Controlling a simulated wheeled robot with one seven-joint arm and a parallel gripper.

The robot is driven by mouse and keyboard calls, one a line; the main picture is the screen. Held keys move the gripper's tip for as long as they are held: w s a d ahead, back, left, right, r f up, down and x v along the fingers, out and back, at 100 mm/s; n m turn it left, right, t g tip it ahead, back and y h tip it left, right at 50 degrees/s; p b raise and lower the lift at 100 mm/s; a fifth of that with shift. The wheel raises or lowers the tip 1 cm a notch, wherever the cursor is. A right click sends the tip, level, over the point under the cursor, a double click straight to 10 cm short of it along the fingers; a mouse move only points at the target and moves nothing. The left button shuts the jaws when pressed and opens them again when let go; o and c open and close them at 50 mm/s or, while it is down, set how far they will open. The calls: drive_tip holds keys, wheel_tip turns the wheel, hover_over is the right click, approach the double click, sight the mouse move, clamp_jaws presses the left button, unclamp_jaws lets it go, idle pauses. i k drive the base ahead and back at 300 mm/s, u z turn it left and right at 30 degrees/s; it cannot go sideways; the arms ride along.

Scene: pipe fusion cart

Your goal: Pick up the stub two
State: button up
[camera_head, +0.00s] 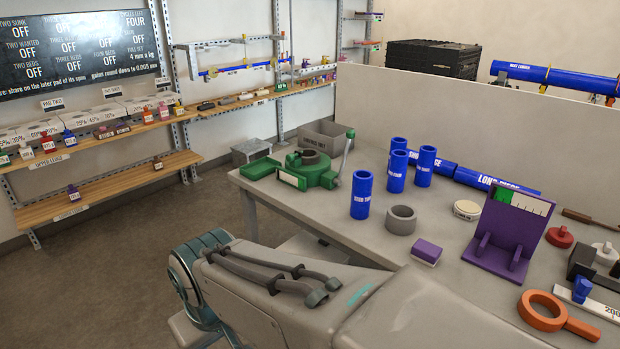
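Several upright blue pipe stubs stand on the grey table. The nearest one (361,197) carries white lettering that seems to read "STUB TWO"; it stands apart from the others, left of a grey ring. Another blue stub (396,173), whose label seems to end in "FOUR", stands behind it to the right. One more stub (425,166) is further right, and another (398,144) is partly hidden behind. My arm crosses the lower middle of the view, in front of the table. My gripper is not in view.
The table (330,215) also holds a green clamp-like tool (312,170) at left, a grey ring (401,220), a purple block (427,250), a purple stand (505,230) and an orange ring tool (543,310). Blue pipes (490,183) lie behind, before a pale partition (450,115).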

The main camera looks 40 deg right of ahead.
sight(362, 180)
drive_tip(key=z, duration=0.7)
drive_tip(key=i, duration=0.9)
drive_tip(key=z, duration=0.95)
